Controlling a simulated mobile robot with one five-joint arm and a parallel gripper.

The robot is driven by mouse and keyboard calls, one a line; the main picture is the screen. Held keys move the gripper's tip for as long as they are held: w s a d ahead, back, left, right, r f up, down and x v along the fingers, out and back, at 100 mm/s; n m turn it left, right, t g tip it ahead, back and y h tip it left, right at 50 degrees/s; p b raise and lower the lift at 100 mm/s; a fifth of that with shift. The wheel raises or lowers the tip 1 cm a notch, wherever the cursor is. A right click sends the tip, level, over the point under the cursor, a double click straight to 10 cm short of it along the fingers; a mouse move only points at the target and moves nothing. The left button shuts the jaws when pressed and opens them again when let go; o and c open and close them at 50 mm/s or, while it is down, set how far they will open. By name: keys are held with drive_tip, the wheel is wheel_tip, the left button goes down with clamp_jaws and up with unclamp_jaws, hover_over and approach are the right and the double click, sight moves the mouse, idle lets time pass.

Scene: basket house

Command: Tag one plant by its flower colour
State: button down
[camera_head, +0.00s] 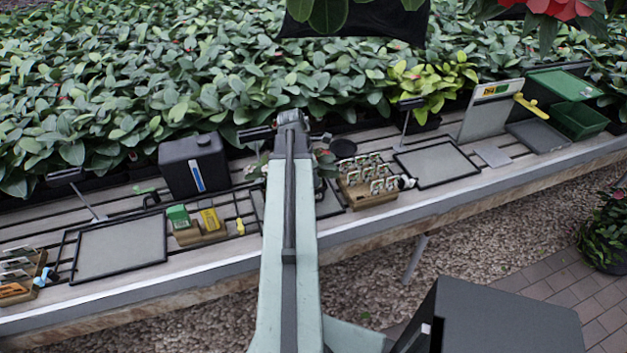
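My arm reaches up from the bottom centre and over the bench. Its end, my gripper (290,125), is dark and seen from behind, so I cannot tell whether its fingers are open or shut. A small leafy plant (326,164) stands partly hidden behind my arm, on a dark-framed mat (330,206). Its flower colour is not clear. A wooden rack (372,200) with several pale tags stands right of my arm. Another wooden rack (38,264) with white and orange tags is at the left edge. Red flowers (560,8) hang at the top right.
A black canister (194,166) and a wooden holder (200,237) with green and yellow packets stand left of my arm. Framed mats lie left (122,248) and right (437,165), both bare. A green crate (580,120) and an upright board (490,112) stand farther right. Dense foliage lines the back.

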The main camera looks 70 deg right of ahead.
drive_tip(key=c, duration=1.6)
unclamp_jaws()
drive_tip(key=shift+o, duration=0.2)
drive_tip(key=p+v, duration=0.7)
drive_tip(key=shift+r+p, duration=0.3)
drive_tip(key=shift+r, duration=0.05)
drive_tip(key=shift+w, duration=0.15)
drive_tip(key=shift+a, duration=0.1)
